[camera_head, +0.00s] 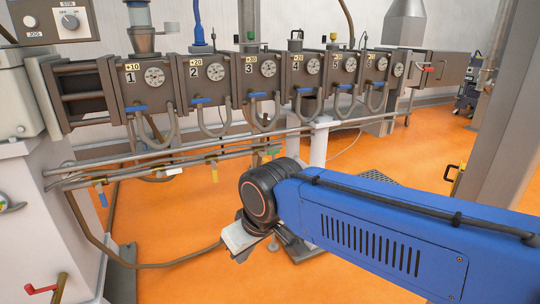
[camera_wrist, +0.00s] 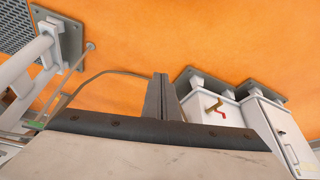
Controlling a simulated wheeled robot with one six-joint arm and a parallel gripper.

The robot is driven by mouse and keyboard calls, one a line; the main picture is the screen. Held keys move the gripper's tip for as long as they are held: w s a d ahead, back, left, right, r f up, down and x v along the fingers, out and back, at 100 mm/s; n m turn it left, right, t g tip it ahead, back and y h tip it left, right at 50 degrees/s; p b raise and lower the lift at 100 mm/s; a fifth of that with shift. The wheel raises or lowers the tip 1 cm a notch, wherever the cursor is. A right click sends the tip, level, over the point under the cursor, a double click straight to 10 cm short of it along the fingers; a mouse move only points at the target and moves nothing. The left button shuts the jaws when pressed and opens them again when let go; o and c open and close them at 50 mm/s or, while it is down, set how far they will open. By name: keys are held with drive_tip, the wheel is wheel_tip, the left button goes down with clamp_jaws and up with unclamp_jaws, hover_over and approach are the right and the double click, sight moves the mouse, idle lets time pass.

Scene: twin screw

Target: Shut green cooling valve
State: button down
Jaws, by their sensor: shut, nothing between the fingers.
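A small green handle (camera_head: 271,152) sits at the right end of the horizontal pipes below the machine barrel, and is probably the green cooling valve. A green bit (camera_wrist: 36,125) also shows at the left edge of the wrist view, beside white pipework. My gripper (camera_wrist: 160,97) is shut and empty, with its dark fingers together above the orange floor. In the head view my blue arm reaches in from the right. Its wrist hangs below and in front of the pipes, apart from the green handle. The fingertips are hard to make out there.
The numbered barrel (camera_head: 205,80) runs above. A white support leg (camera_head: 319,143) stands behind my wrist. White cabinets (camera_wrist: 215,118) stand right in the wrist view.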

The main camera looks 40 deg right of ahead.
drive_tip(key=c, duration=2)
unclamp_jaws()
drive_tip(key=shift+w, duration=0.1)
drive_tip(key=o, duration=0.4)
drive_tip(key=w+d+t+h, duration=0.1)
drive_tip(key=w+d, duration=0.2)
drive_tip(key=w, duration=0.1)
drive_tip(key=w+d+n+h, duration=0.1)
drive_tip(key=w+d, duration=0.3)
drive_tip(key=w, duration=0.1)
drive_tip(key=w+d+n+t, duration=0.1)
drive_tip(key=w+d, duration=0.3)
drive_tip(key=w, duration=0.1)
drive_tip(key=shift+w+r+t+h, duration=0.15)
drive_tip(key=shift+r+t+h, duration=0.15)
drive_tip(key=shift+r+h, duration=0.1)
drive_tip(key=shift+c, duration=0.2)
drive_tip(key=n+t+h, duration=0.3)
drive_tip(key=n+t, duration=0.7)
drive_tip(key=n, duration=0.2)
approach(275, 152)
drive_tip(key=x, duration=0.8)
clamp_jaws()
